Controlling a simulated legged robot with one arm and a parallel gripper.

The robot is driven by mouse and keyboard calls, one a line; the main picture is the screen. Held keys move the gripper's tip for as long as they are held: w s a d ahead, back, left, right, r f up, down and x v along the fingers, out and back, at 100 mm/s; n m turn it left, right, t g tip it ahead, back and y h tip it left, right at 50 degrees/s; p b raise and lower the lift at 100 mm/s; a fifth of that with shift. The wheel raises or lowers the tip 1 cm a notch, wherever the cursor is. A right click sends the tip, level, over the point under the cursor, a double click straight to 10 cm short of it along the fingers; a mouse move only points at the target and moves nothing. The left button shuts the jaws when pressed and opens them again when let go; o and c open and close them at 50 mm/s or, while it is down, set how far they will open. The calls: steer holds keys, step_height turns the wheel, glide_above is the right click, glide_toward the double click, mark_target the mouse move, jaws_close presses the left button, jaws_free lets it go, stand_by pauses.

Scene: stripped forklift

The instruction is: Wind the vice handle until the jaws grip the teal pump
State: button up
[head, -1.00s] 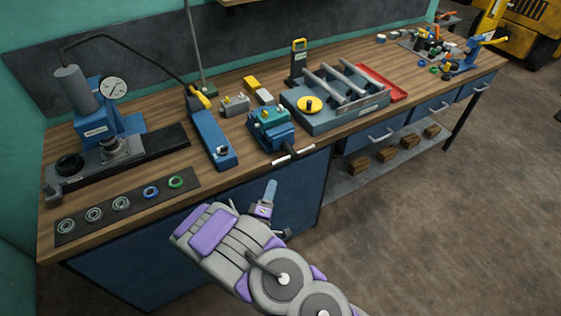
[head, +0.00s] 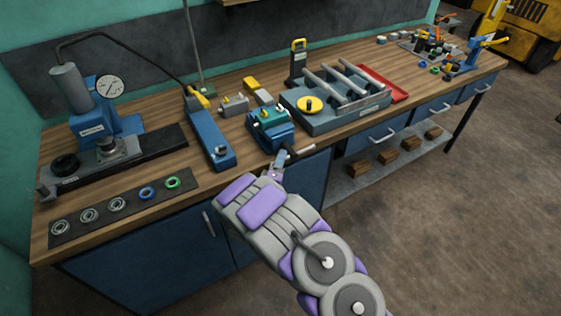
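The blue vice (head: 283,138) stands at the front edge of the workbench. The teal pump (head: 266,116) sits at the top of the vice, in its jaws; I cannot tell whether the jaws touch it. The vice handle (head: 303,153) is a bar at the vice's front, its pale right end showing and its left part hidden by my gripper. My gripper (head: 281,159) is at the handle's left side, just in front of the vice. Its fingers are small and partly hidden, so I cannot tell whether they are open or shut on the bar.
A blue press with a gauge (head: 110,87) stands at the left, with a dark mat of rings (head: 123,207) before it. A long blue tool (head: 213,142) lies left of the vice. A grey fixture (head: 335,118) with a yellow knob stands right. The floor is clear.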

jaws_close()
stand_by(0.4)
steer(key=shift+r+m+g+p, duration=0.3)
steer(key=shift+r+p, duration=0.05)
steer(key=shift+p, duration=0.15)
stand_by(0.5)
